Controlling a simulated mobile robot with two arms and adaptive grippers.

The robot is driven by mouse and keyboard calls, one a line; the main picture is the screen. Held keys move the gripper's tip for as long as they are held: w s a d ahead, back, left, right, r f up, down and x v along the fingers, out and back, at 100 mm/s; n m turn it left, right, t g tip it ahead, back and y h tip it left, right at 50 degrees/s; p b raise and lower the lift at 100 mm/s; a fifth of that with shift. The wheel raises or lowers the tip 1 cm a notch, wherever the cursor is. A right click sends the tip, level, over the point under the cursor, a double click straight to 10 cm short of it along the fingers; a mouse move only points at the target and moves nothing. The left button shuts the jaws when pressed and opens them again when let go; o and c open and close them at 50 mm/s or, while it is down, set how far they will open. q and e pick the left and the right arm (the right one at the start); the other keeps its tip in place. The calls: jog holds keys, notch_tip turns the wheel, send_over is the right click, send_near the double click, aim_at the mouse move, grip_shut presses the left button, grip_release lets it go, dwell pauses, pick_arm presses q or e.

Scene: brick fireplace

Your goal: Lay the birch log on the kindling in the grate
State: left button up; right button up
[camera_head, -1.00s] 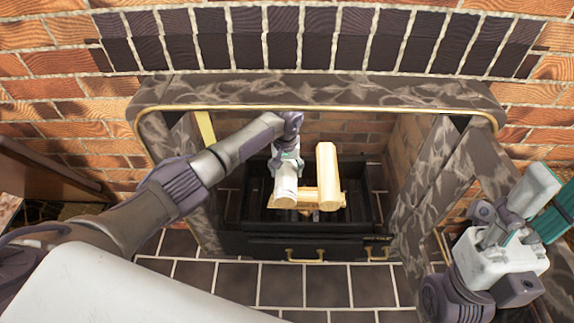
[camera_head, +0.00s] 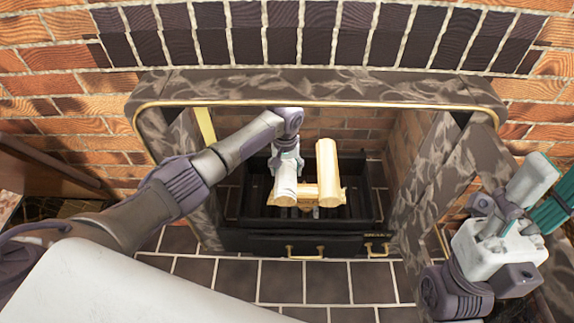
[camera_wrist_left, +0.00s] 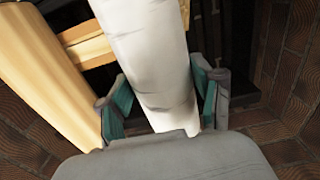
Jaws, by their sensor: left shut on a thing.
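The birch log (camera_head: 286,184) is pale white and points toward me over the left part of the kindling in the head view. My left gripper (camera_head: 285,160) is shut on the log from above; in the left wrist view its teal-padded fingers (camera_wrist_left: 162,100) stand on both sides of the log (camera_wrist_left: 150,45). The kindling is pale yellow wood: a long piece (camera_head: 328,172) to the right of the log and a crosspiece (camera_head: 308,191) passing under it. Whether the log touches the crosspiece is unclear. The black grate (camera_head: 258,215) holds the kindling. My right gripper (camera_head: 553,200) is at the right; its jaws are unclear.
The fireplace surround (camera_head: 300,85) with a brass edge frames the opening close above my left arm. Stone side panels (camera_head: 432,185) flank the grate. A black front (camera_head: 270,243) with brass handles lies below it. Dark tiles (camera_head: 330,280) in front are clear.

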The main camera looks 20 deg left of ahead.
pick_arm(q)
jog(key=shift+f, duration=0.15)
jog(key=o, duration=1.6)
